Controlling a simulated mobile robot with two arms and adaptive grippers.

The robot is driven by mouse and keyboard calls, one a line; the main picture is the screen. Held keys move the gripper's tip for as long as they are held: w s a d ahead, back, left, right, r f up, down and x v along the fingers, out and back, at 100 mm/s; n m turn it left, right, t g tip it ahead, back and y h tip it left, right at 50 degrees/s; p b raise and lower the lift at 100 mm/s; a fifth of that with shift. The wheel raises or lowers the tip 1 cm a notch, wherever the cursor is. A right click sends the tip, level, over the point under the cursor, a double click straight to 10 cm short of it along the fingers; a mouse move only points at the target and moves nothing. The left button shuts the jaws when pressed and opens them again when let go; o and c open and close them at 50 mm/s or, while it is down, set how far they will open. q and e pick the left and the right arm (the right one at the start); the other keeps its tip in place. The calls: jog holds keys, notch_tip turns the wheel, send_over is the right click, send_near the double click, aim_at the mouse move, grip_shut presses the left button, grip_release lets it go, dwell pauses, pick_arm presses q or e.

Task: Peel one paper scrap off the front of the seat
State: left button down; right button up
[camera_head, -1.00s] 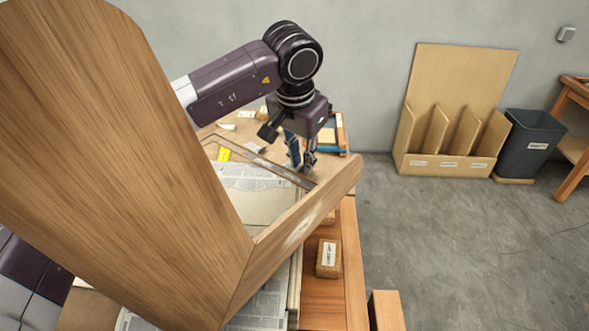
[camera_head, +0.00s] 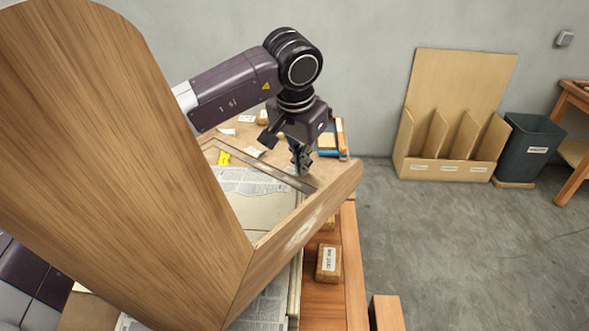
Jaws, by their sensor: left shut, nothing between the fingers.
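A bent wooden piece, which looks like the seat, fills the left with a tall broad panel (camera_head: 110,170) and a lower strip (camera_head: 260,270) running up to the right. A pale paper scrap (camera_head: 301,233) lies flat on the outer face of that strip. My left gripper (camera_head: 302,172) is shut and empty, pointing down just behind the strip's far end, apart from the pale scrap. Small white paper bits (camera_head: 254,151) lie on the bench behind. My right gripper is not in view.
A labelled cork block (camera_head: 328,262) sits at the bench's right edge. A wooden rack (camera_head: 455,140) and dark bin (camera_head: 530,147) stand by the wall.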

pick_arm(q)
jog(key=shift+r+p, duration=0.4)
jog(key=shift+r, duration=0.1)
jog(key=shift+r, duration=0.1)
jog(key=shift+a+r+p, duration=0.1)
jog(key=shift+r+p, duration=2.15)
jog(key=shift+r, duration=0.65)
